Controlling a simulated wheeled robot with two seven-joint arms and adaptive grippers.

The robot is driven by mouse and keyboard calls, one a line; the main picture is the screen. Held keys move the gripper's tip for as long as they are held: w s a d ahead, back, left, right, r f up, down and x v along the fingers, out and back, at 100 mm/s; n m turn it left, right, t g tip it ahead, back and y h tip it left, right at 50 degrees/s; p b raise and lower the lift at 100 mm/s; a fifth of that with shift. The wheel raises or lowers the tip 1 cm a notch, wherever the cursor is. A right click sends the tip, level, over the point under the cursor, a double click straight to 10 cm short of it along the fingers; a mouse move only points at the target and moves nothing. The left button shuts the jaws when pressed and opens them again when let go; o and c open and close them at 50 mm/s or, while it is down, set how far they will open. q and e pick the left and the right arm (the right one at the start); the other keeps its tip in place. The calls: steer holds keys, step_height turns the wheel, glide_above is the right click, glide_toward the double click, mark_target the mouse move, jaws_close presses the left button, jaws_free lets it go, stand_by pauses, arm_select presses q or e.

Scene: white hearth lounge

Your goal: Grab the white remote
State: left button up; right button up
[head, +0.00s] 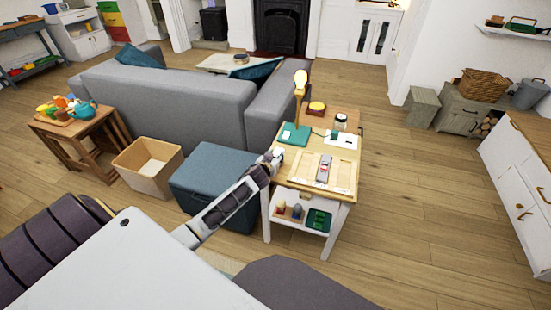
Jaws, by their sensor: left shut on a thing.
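My left gripper (277,156) is at the left edge of the small wooden-topped side table (290,176). It is shut on a small white thing that I take for the white remote; the fingers hide most of it, so its shape is unclear. A slim grey remote-like thing with a reddish part (324,170) lies in the pale wooden tray (345,174) on the table, apart from the gripper. My right gripper is not in view.
A blue-grey storage box (214,172) stands left of the table. The floor to the right (420,190) is clear.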

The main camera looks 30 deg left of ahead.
mark_target(275, 157)
arm_select(q)
step_height(275, 157, up, 9)
steer(key=shift+r+p, duration=0.1)
steer(key=shift+p, duration=0.9)
steer(key=shift+r, duration=0.35)
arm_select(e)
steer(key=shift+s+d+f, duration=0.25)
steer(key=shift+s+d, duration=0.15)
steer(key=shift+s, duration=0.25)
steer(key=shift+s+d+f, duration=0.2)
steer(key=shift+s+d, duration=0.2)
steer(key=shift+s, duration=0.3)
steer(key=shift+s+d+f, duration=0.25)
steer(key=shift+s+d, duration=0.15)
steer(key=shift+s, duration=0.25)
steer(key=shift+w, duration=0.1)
